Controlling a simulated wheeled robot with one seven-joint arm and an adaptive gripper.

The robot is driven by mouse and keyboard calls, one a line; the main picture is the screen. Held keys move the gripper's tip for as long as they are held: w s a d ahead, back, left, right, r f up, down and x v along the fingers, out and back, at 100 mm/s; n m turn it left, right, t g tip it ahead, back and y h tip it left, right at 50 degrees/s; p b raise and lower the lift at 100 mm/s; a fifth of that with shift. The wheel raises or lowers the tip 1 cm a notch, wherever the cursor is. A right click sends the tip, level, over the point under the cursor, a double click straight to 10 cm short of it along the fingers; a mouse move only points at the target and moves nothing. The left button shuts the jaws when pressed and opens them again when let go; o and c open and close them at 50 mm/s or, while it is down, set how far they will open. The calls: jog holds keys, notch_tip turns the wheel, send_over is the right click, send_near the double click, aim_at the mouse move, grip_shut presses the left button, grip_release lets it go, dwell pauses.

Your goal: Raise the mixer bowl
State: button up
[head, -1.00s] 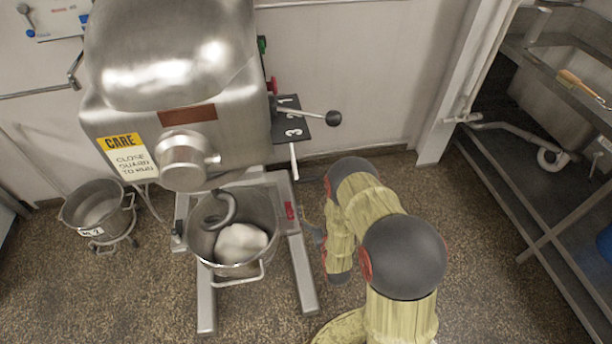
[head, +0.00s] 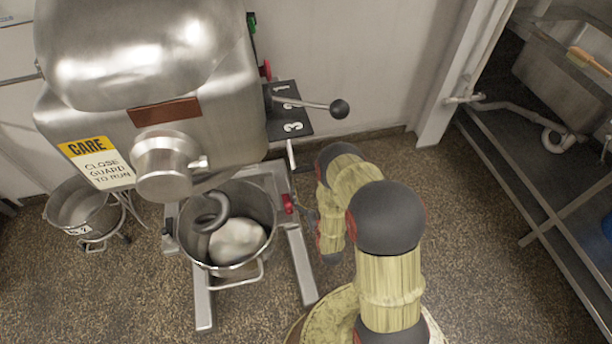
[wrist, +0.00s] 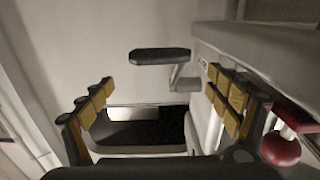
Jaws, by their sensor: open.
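The mixer bowl (head: 188,252) is a steel bowl with pale dough (head: 238,241) and a curved dough hook (head: 207,212) in it. It sits low in the mixer's frame (head: 297,262), below the mixer head (head: 210,110). My gripper (wrist: 160,76) is open, its yellow-padded fingers apart in the wrist view. A black grip (wrist: 160,56) on a grey stem shows beyond the fingertips, with no visible contact. Whether it belongs to the bowl lift cannot be told. In the head view my arm stands right of the frame, and the gripper is mostly hidden.
A red knob (wrist: 281,149) is close to the right finger in the wrist view. A lever with a black ball (head: 339,109) sticks out from the numbered plate (head: 290,112). A second bowl (head: 86,208) stands at left. A steel sink bench (head: 560,95) is at right; floor between is clear.

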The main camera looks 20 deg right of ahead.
aim_at(306, 171)
jog(key=w, duration=0.2)
jog(key=w+d+b, duration=0.1)
jog(key=w, duration=0.2)
jog(key=w+b, duration=0.1)
jog(key=w, duration=0.1)
jog(key=shift+w+d+f, duration=0.15)
jog(key=shift+d+f, duration=0.05)
jog(key=shift+d, duration=0.05)
jog(key=shift+c, duration=0.2)
jog(key=c, duration=1.3)
jog(key=shift+r, duration=0.15)
jog(key=shift+c, duration=0.2)
